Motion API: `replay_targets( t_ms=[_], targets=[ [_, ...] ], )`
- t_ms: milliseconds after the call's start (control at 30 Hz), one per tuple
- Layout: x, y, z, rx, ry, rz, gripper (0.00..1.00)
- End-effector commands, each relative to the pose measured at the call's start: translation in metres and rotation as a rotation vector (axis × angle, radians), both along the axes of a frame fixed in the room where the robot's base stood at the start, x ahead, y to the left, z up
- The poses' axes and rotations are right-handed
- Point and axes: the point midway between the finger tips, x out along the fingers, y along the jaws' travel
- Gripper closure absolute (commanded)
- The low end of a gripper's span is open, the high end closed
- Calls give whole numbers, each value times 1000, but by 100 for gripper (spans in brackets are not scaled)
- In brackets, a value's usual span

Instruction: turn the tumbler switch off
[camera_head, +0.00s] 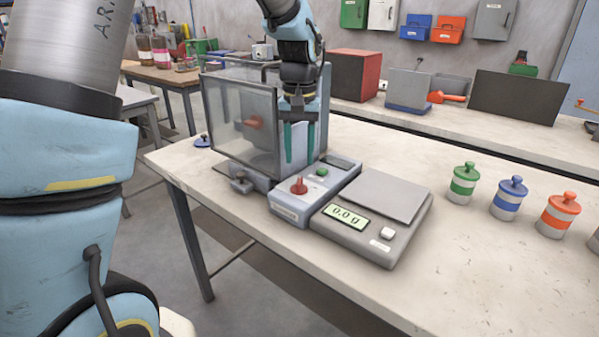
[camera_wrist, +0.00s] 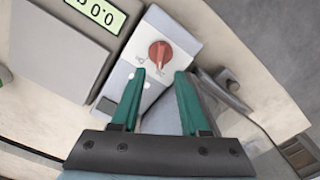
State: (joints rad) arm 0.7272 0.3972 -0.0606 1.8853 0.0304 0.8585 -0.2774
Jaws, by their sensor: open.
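A small red switch (camera_head: 299,187) stands on a pale grey control box (camera_head: 322,189), which also has a green button (camera_head: 321,171). In the wrist view the red switch (camera_wrist: 160,54) sits on a round base with small marks beside it, too small to read. Which position it is set to I cannot tell. My gripper (camera_head: 299,161) has two green fingers, apart and empty, above and behind the switch in the head view. In the wrist view my gripper (camera_wrist: 160,74) points toward the switch, which shows just beyond and between the fingertips. The fingers do not appear to touch it.
A scale (camera_head: 372,240) reading 0.0 g adjoins the box on the right. A clear-panelled machine (camera_head: 240,120) stands behind left, with a grey clamp-like part (camera_head: 241,182) at its foot. Green (camera_head: 463,184), blue (camera_head: 509,198) and orange (camera_head: 558,215) lidded jars stand at right. The table's front is clear.

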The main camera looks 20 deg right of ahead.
Motion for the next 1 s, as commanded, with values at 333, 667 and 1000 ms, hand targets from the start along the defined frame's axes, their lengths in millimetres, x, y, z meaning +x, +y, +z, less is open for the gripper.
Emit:
replay_targets(
  t_ms=[333,667,1000],
  targets=[
    [0,0,47,-1,-1,0,55],
    [0,0,50,1,0,0,55],
    [0,0,50,1,1,0,55]
  ],
)
